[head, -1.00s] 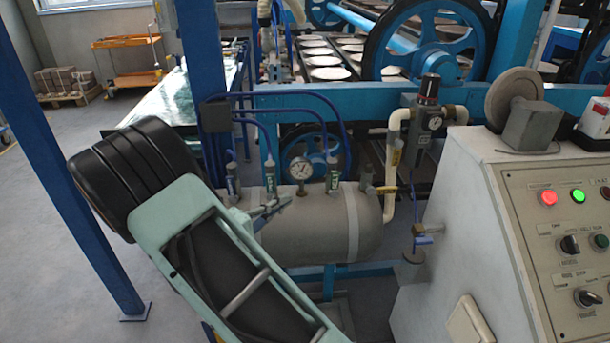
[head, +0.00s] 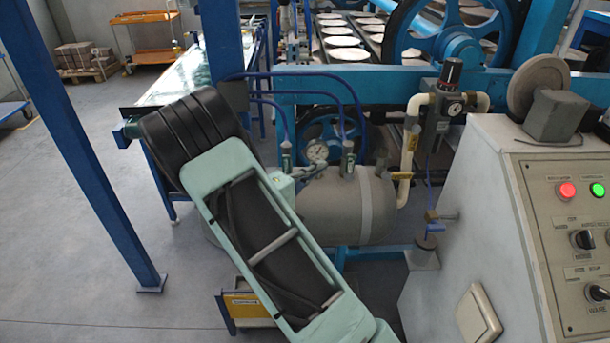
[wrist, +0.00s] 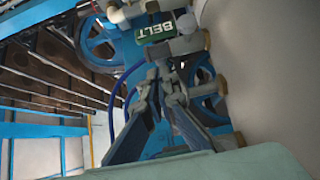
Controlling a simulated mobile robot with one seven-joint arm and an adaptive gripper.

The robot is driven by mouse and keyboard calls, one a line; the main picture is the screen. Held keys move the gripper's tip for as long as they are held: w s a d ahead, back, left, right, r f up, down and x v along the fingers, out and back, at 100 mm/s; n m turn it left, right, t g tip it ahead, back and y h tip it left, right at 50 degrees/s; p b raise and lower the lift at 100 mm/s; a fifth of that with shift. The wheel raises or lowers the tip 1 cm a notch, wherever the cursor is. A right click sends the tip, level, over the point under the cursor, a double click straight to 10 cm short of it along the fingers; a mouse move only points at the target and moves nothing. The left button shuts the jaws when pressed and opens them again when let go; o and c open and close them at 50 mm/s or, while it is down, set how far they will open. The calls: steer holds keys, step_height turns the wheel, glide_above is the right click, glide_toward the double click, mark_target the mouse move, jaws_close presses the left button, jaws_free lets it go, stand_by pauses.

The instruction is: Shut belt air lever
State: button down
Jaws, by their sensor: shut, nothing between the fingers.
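The belt valve's green BELT label (wrist: 157,28) shows upside down at the top of the wrist view. Grey fittings (wrist: 188,42) lie beside it; which part is the lever I cannot tell. My gripper (wrist: 163,76) is shut and empty, with its fingertips just below the label in the picture. Whether they touch the valve is unclear. In the head view my gripper (head: 320,168) is at the top of the grey air tank (head: 345,210), near the pressure gauge (head: 316,151). Valves stand left (head: 287,158) and right (head: 348,163) of the gauge; their labels are unreadable there.
A control cabinet (head: 475,200) with lit red and green buttons stands close on the right. Blue hoses (head: 310,82) run above the tank. A blue post (head: 85,150) stands on the left, with open floor around it. A regulator (head: 445,105) stands right of the tank.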

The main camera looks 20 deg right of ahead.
mark_target(350, 168)
steer(key=d, duration=0.4)
steer(key=shift+s+d+p, duration=0.35)
steer(key=shift+d, duration=0.05)
steer(key=shift+w, duration=0.15)
steer(key=shift+d+r+m+y+b, duration=0.15)
steer(key=shift+m+y+b, duration=0.15)
steer(key=shift+b, duration=0.15)
